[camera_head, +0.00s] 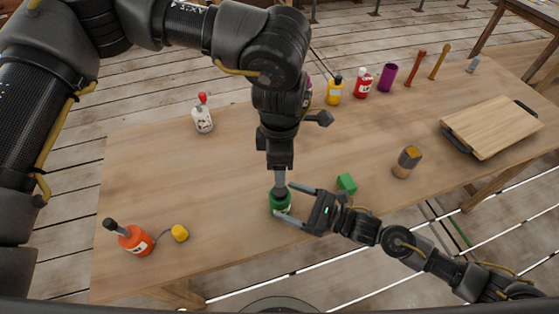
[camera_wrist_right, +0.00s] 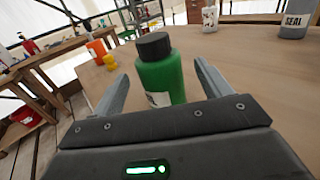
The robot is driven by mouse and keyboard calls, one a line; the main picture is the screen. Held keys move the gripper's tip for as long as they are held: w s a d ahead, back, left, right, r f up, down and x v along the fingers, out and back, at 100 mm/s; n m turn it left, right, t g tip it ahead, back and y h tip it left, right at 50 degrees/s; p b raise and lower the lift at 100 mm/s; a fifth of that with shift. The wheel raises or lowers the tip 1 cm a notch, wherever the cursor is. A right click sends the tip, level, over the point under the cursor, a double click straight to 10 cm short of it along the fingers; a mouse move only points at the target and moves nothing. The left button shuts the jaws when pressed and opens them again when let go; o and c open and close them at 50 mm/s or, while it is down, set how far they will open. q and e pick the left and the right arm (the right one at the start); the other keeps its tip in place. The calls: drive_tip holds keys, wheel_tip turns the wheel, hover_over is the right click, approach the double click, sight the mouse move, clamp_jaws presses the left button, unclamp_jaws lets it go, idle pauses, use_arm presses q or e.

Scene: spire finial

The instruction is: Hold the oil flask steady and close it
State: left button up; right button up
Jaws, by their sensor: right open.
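A green flask (camera_head: 279,202) stands on the table's near side; no readable label names it as the oil flask. In the right wrist view the green flask (camera_wrist_right: 164,78) has a white label and a black top (camera_wrist_right: 153,45). My right gripper (camera_head: 283,201) is open, its fingers on either side of the flask; in its wrist view a gap shows beside the flask. My left gripper (camera_head: 279,182) points down over the flask's top in the head view. Its fingers overlap in line, so I cannot tell whether it is open or touching the top.
A green block (camera_head: 347,182) lies just right of the flask. An orange bottle (camera_head: 135,239) with a yellow piece (camera_head: 180,233) stands left, a white bottle (camera_head: 203,120) behind. A brown-topped jar (camera_head: 407,162) and wooden board (camera_head: 491,127) are right. Several bottles line the back edge.

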use_arm(q)
drive_tip(key=shift+f+b, duration=0.55)
drive_tip(key=shift+f, duration=0.3)
use_arm(e)
drive_tip(key=v, duration=0.4)
drive_tip(key=shift+s+d+f, duration=0.1)
drive_tip(key=shift+d+f, duration=0.1)
use_arm(q)
drive_tip(key=shift+f, duration=0.1)
use_arm(e)
drive_tip(key=shift+s+d+r, duration=0.15)
drive_tip(key=shift+s+d, duration=0.1)
drive_tip(key=shift+d, duration=0.3)
drive_tip(key=shift+a, duration=0.1)
